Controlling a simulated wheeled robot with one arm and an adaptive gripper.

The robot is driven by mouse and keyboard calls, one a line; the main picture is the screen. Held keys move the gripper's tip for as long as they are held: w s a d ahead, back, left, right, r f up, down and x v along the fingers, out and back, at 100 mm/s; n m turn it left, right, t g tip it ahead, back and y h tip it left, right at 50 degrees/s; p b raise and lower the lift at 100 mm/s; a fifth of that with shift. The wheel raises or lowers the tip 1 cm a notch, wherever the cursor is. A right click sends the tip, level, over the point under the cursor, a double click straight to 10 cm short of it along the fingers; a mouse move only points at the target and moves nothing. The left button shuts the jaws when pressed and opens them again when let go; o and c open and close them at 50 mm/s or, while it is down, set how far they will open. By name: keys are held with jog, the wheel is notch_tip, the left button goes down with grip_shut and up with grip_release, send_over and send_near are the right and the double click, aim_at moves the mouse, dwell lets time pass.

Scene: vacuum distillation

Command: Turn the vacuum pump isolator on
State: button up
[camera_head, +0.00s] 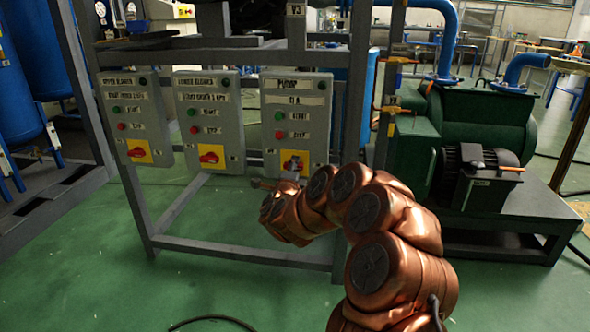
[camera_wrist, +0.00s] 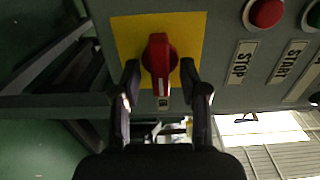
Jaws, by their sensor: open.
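The pump isolator is a red rotary knob (camera_wrist: 159,58) on a yellow plate (camera_wrist: 124,37) in the wrist view. Its handle runs up and down in that picture, with a white mark near its lower end. My gripper (camera_wrist: 160,77) is open, with one dark finger on each side of the knob's lower part. Whether the fingers touch it I cannot tell. In the head view, the yellow plate (camera_head: 303,157) is low on the right-hand grey panel (camera_head: 322,120), labelled as the pump. My arm's end partly hides the knob there.
A red stop button (camera_wrist: 265,11) sits beside the isolator in the wrist view. Two similar panels, the left one (camera_head: 131,118) and the middle one (camera_head: 209,115), hang on the same grey frame (camera_head: 240,249). A green pump unit (camera_head: 480,125) stands to the right. Green floor is open in front.

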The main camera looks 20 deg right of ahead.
jog(key=v, duration=1.2)
jog(key=shift+r, duration=0.1)
jog(key=a+r+n+y+p, duration=0.8)
jog(key=a+r+p, duration=0.3)
jog(key=r, duration=0.2)
jog(key=s+a+r+n+g+y+p, duration=0.45)
jog(key=s+a+r+n+p, duration=0.3)
jog(key=s+p, duration=0.25)
jog(key=s+d+r+n+g+h+p, duration=0.1)
jog(key=s+d+r+n+g+p, duration=0.1)
jog(key=s+d+r+g+p, duration=0.2)
jog(key=s+d+r+n+g+h+p, duration=0.1)
jog(key=s+d+r+n+g+p, duration=0.2)
jog(key=s, duration=1.8)
jog(key=s+d+r+n+g+h+p, duration=0.1)
jog(key=s+d+r+n+g+p, duration=0.2)
jog(key=s+d+r+g+p, duration=0.3)
jog(key=s+r+p, duration=0.4)
jog(key=s+p, duration=0.2)
jog(key=p, duration=0.3)
jog(key=shift+s+d+h, duration=0.15)
jog(key=shift+s+h, duration=0.2)
